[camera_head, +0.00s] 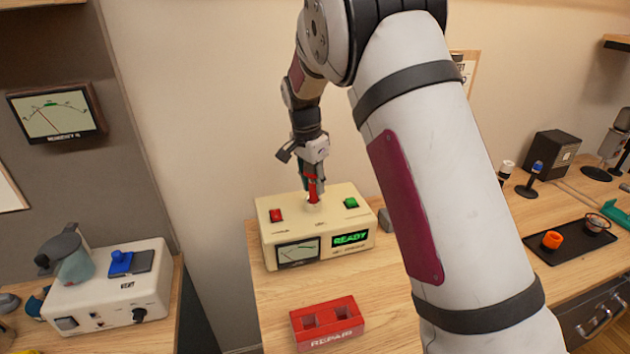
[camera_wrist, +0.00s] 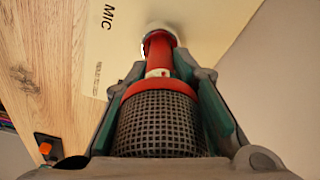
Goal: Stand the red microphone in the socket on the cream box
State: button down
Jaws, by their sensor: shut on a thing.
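The red microphone (camera_head: 313,192) is upright in my gripper (camera_head: 313,180), above the middle of the cream box (camera_head: 378,236). In the wrist view my gripper (camera_wrist: 164,72) is shut on the microphone (camera_wrist: 158,95), with its mesh head nearest the camera and its red stem pointing away. The stem's far end meets the white socket (camera_wrist: 160,31), beside the word MIC on the box top. The socket also shows in the head view (camera_head: 313,207), partly hidden by the microphone. I cannot tell how deep the stem sits. The box display (camera_head: 350,239) reads READY in green.
A red REPAIR block (camera_head: 328,338) with two square holes stands in front of the cream box. A white device (camera_head: 110,295) is on the left bench. A black tray (camera_head: 572,252) and black speaker (camera_head: 552,153) are at right. My arm hides part of the bench.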

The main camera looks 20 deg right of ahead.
jog(key=c, duration=1.2)
grip_release()
jog(key=shift+r, duration=0.1)
jog(key=r, duration=0.3)
jog(key=a+r, duration=0.1)
jog(key=r, duration=0.6)
jog(key=shift+s+a+r, duration=0.25)
jog(key=shift+s+r, duration=0.05)
jog(key=shift+r, duration=0.6)
